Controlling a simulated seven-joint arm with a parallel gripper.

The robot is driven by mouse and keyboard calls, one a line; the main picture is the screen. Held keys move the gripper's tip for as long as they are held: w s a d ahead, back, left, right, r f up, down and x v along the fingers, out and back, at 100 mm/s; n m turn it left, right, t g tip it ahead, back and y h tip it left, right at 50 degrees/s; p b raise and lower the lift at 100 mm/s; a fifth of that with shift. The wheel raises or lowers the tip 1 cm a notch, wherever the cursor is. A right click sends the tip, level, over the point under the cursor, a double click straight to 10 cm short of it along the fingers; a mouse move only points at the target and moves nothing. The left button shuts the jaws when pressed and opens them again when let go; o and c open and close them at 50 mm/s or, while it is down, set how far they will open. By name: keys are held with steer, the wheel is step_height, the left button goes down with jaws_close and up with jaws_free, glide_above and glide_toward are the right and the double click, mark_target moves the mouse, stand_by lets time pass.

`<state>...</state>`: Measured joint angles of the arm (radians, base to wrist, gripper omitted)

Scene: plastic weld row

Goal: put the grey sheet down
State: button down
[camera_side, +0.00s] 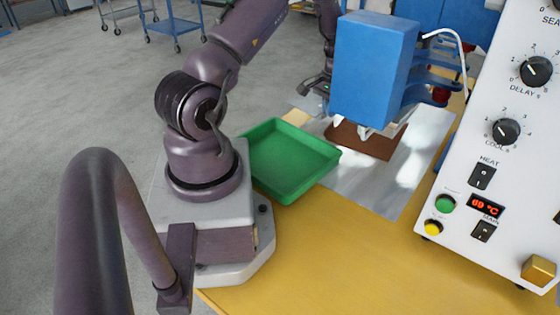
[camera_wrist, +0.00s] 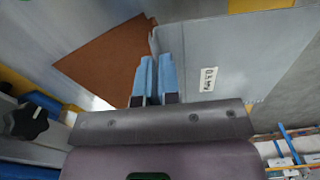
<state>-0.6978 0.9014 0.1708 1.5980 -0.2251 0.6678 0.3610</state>
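The grey sheet (camera_wrist: 215,55) fills much of the right half of the wrist view and bears a small white label. My gripper (camera_wrist: 157,62) has two blue fingertips close together, and the sheet's left edge runs in between them, so it looks shut on the sheet. The sheet overlaps part of a brown sheet (camera_wrist: 108,58) in that view. In the side view the brown sheet (camera_side: 362,140) lies on a shiny metal plate (camera_side: 385,187). There my gripper (camera_side: 318,84) is partly behind the blue press block, and I cannot make out the grey sheet.
The blue press block (camera_side: 372,70) stands over the brown sheet. A green tray (camera_side: 290,160) lies left of the plate, beside my base. A control panel (camera_side: 500,130) reading 69 °C stands at the right. The yellow table front (camera_side: 340,260) is clear.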

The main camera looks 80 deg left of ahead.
mark_target(309, 155)
steer(key=s+d+r+n, duration=0.3)
steer(key=s+d+n, duration=0.6)
steer(key=n, duration=0.9)
steer(key=shift+n, duration=0.4)
steer(key=shift+w+d+f, duration=0.15)
steer(key=shift+w+f, duration=0.1)
steer(key=shift+f, duration=1.15)
steer(key=shift+w+d+f, duration=0.1)
steer(key=shift+w+f, duration=0.1)
steer(key=shift+f, duration=1.15)
steer(key=shift+w+d+f, duration=0.15)
steer(key=shift+w+f, duration=0.1)
steer(key=shift+f, duration=1.15)
steer(key=shift+f, duration=0.15)
steer(key=c, duration=1.3)
jaws_free()
steer(key=shift+c, duration=0.2)
step_height(309, 155, up, 8)
steer(key=shift+a, duration=0.1)
